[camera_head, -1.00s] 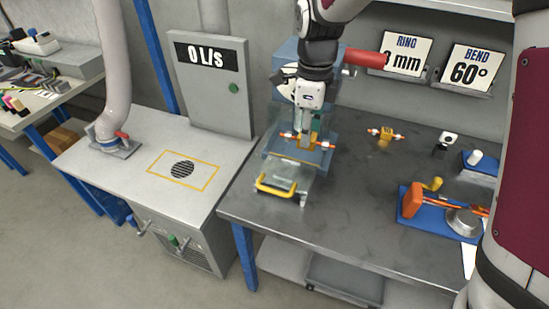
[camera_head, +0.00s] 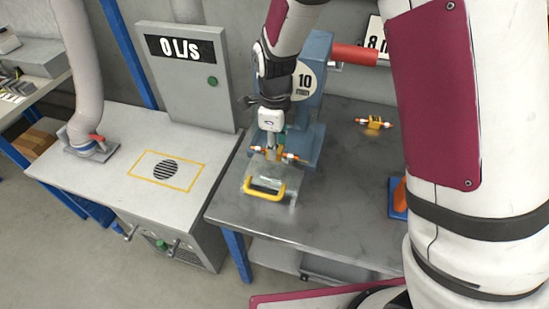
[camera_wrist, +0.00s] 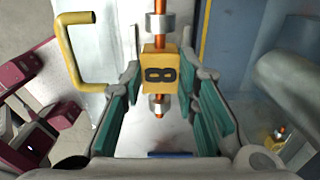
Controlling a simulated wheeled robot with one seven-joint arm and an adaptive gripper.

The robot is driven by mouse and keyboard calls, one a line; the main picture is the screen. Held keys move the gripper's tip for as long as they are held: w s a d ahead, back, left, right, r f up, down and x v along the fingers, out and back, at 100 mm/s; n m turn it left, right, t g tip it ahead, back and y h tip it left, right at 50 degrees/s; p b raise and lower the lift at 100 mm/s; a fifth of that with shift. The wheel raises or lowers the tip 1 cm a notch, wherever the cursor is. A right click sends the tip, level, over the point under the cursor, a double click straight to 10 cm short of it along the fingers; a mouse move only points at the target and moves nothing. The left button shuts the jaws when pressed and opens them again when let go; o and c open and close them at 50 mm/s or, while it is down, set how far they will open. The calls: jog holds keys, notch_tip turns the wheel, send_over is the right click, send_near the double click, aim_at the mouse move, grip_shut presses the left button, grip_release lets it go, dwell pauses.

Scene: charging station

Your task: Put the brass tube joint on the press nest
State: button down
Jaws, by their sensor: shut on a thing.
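My gripper (camera_head: 272,150) points down in front of the blue press (camera_head: 305,88). It is shut on a tube joint (camera_head: 288,154), with its fingers on either side. The gripper and joint are above the front of the press base (camera_head: 305,150). The press nest cannot be made out under them. I cannot tell whether the joint touches anything below.
A guard with a yellow handle (camera_head: 264,188) sits in front of the gripper. Another tube joint (camera_head: 375,122) lies on the bench to the right. The red press lever (camera_head: 355,54) sticks out right. A grey cabinet (camera_head: 185,80) stands left.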

jog(key=shift+f, duration=2.8)
jog(key=shift+f, duration=0.2)
jog(key=c, duration=1.2)
grip_release()
jog(key=shift+c, duration=0.2)
notch_tip(320, 180, up, 12)
jog(key=shift+r, duration=0.2)
jog(key=shift+s, duration=0.15)
